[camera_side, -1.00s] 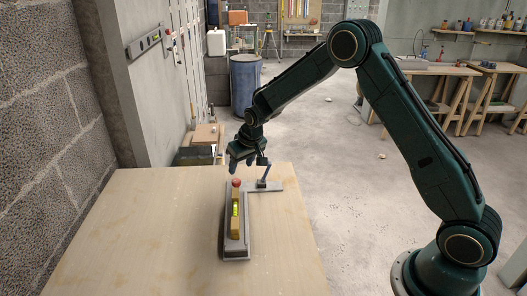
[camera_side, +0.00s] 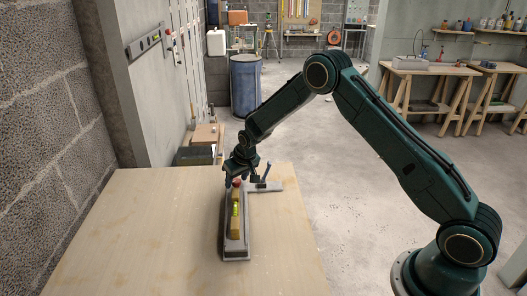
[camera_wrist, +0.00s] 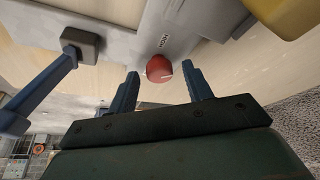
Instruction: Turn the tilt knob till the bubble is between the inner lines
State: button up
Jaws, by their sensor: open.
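The red tilt knob (camera_side: 236,183) sits at the far end of a grey base (camera_side: 228,253) on the table. In the wrist view the knob (camera_wrist: 159,69) has a white mark and lies beyond and between the fingertips. My gripper (camera_wrist: 161,78) is open, one finger to each side of the knob, with gaps showing; it also shows just above the knob in the side view (camera_side: 242,181). The yellow level (camera_side: 235,222) stands on the base with a green vial (camera_side: 235,210). The bubble and inner lines are too small to read.
A blue-grey lever (camera_wrist: 40,92) on a dark block (camera_wrist: 80,45) rises at the left in the wrist view, near my gripper. A label lies beside the knob. The wooden table (camera_side: 130,235) is clear to the left of the base.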

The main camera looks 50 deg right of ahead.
jog(key=c, duration=1)
jog(key=shift+o, duration=0.2)
jog(key=shift+a+m+h, duration=0.1)
jog(key=shift+m+h, duration=0.6)
jog(key=shift+m, duration=1.1)
jog(key=o, duration=1)
jog(key=shift+c, duration=0.2)
